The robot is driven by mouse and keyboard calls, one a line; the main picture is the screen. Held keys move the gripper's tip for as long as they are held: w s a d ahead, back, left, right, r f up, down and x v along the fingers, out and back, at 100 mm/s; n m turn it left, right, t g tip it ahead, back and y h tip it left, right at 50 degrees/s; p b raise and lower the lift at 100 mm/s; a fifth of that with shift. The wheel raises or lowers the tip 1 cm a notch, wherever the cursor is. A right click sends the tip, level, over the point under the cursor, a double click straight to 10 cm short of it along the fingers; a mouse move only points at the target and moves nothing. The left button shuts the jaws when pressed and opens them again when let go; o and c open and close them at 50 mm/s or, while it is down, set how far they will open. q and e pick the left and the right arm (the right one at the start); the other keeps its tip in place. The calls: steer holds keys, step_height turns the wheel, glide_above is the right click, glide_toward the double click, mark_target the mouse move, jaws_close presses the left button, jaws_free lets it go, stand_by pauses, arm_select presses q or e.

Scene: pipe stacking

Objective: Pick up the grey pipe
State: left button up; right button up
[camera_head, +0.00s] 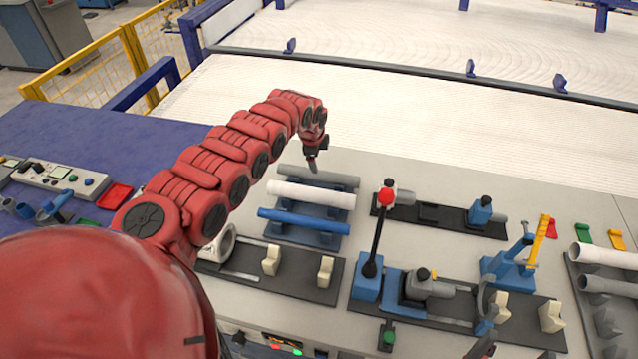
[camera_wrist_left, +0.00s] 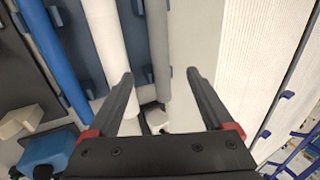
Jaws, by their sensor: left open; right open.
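The grey pipe (camera_head: 325,178) lies at the back of a blue rack (camera_head: 328,240), behind a white pipe (camera_head: 311,195) and a blue pipe (camera_head: 303,221). My left gripper (camera_head: 312,162) is over the grey pipe, near its middle. In the left wrist view, the grey pipe (camera_wrist_left: 158,50) runs between the two spread fingers of the left gripper (camera_wrist_left: 160,76); they are open and not closed on it. The white pipe (camera_wrist_left: 104,40) lies beside it. My right gripper (camera_head: 483,342) shows only in part at the bottom edge, apart from the rack.
A lever with a red knob (camera_head: 386,197) stands upright right of the rack. Fixtures on dark plates (camera_head: 320,290) fill the front and right of the table. Another holder with a white pipe (camera_head: 600,256) stands at the far right. The pale surface (camera_head: 400,120) behind the rack is clear.

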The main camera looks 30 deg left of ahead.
arm_select(q)
steer(key=b, duration=0.7)
glide_above(319, 173)
steer(key=s+d, duration=0.1)
steer(key=s, duration=0.1)
step_height(319, 173, down, 7)
steer(key=shift+d+r, duration=0.1)
steer(key=shift+d, duration=0.05)
steer(key=shift+w+f+b, duration=0.35)
steer(key=shift+w+b, duration=0.05)
steer(key=shift+b, duration=0.35)
steer(key=b+x, duration=0.1)
steer(key=b, duration=0.1)
steer(key=b+x, duration=0.4)
steer(key=shift+s+a+f, duration=0.15)
steer(key=shift+s+a, duration=0.2)
steer(key=shift+w+b, duration=0.1)
steer(key=shift+b, duration=0.4)
steer(key=shift+a, duration=0.1)
steer(key=shift+c, duration=0.2)
jaws_close()
